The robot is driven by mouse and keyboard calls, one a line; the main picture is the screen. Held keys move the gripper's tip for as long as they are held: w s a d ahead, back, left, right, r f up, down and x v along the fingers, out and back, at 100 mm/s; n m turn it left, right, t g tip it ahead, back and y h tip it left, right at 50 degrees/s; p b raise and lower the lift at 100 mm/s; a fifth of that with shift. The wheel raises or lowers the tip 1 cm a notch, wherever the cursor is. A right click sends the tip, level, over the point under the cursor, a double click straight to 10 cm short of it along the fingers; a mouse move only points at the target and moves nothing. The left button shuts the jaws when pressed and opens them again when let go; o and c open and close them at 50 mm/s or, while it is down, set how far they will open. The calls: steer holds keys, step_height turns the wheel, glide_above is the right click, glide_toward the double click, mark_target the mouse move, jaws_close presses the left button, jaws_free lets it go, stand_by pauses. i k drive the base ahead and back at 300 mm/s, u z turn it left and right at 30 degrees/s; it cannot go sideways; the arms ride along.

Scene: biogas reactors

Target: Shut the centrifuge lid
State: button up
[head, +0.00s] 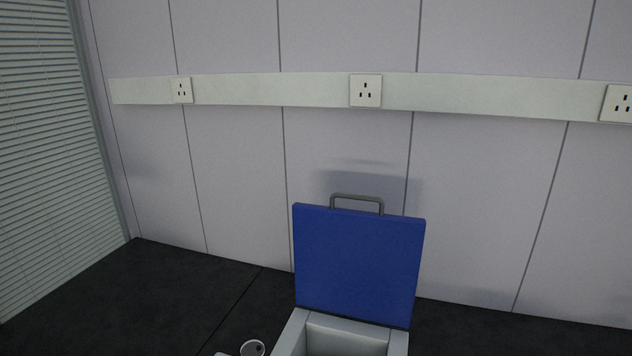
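The blue centrifuge lid (358,262) stands open, close to upright, at the back of the centrifuge. A grey bar handle (357,204) sits on its top edge. The pale grey centrifuge body (398,342) shows at the bottom of the head view, with its opening uncovered in front of the lid. The lower part of the body is cut off by the frame edge. My gripper is not in the head view.
The dark bench top (150,300) is clear on the left. A panelled wall (480,200) with a socket rail (470,95) stands behind; window blinds (50,150) are at left.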

mark_target(363, 265)
steer(key=u, duration=0.05)
steer(key=i, duration=0.9)
steer(key=z, duration=0.15)
